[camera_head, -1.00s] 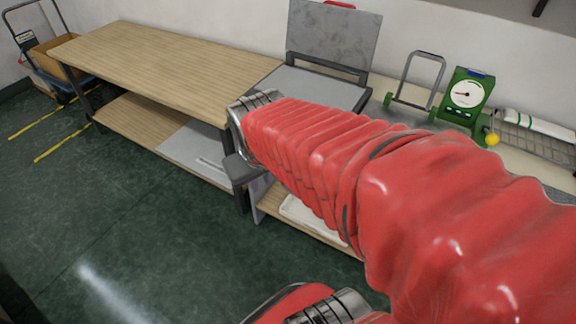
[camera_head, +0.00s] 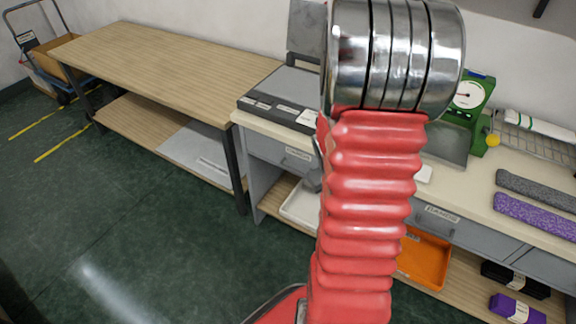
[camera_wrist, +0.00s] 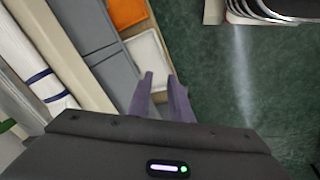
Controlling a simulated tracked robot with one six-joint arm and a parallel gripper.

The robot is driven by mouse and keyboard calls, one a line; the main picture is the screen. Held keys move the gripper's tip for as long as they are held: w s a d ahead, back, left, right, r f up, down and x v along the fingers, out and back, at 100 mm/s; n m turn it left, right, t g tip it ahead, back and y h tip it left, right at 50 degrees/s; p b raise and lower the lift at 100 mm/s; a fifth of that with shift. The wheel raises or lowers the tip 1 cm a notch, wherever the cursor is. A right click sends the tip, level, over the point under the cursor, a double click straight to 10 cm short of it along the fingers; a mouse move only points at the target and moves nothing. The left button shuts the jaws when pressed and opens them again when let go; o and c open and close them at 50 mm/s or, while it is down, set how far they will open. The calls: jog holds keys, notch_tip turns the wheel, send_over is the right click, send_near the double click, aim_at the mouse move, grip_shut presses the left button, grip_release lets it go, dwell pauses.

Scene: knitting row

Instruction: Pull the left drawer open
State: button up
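The left drawer (camera_head: 280,153) is a grey front with a pale label, under the left end of the bench top, and looks closed. My arm covers its right part in the head view. In the wrist view its grey front (camera_wrist: 115,75) lies left of my gripper (camera_wrist: 160,80). The two fingers are apart with nothing between them, and they look clear of the drawer. In the head view my gripper is mostly hidden behind my red-sleeved arm. Another grey drawer (camera_head: 437,219) with a label is to the right.
A white tray (camera_head: 299,208) and an orange tray (camera_head: 424,262) sit on the shelf below the drawers. A flat machine (camera_head: 281,109) and a green scale (camera_head: 470,100) stand on the bench. A wooden table (camera_head: 165,60) is at left. The green floor in front is free.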

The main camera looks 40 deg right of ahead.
jog(key=w+d+f+n+t, duration=0.2)
jog(key=d+f+n, duration=0.1)
jog(key=d+f, duration=0.5)
jog(key=n+t+y, duration=0.3)
jog(key=n+t, duration=0.8)
jog(key=t, duration=0.1)
send_near(293, 171)
jog(key=f+v, duration=0.1)
jog(key=v, duration=0.2)
jog(key=shift+s+d+r, duration=0.25)
jog(key=shift+d, duration=0.05)
jog(key=shift+w, duration=0.15)
jog(key=x, duration=1.3)
jog(key=shift+w, duration=0.35)
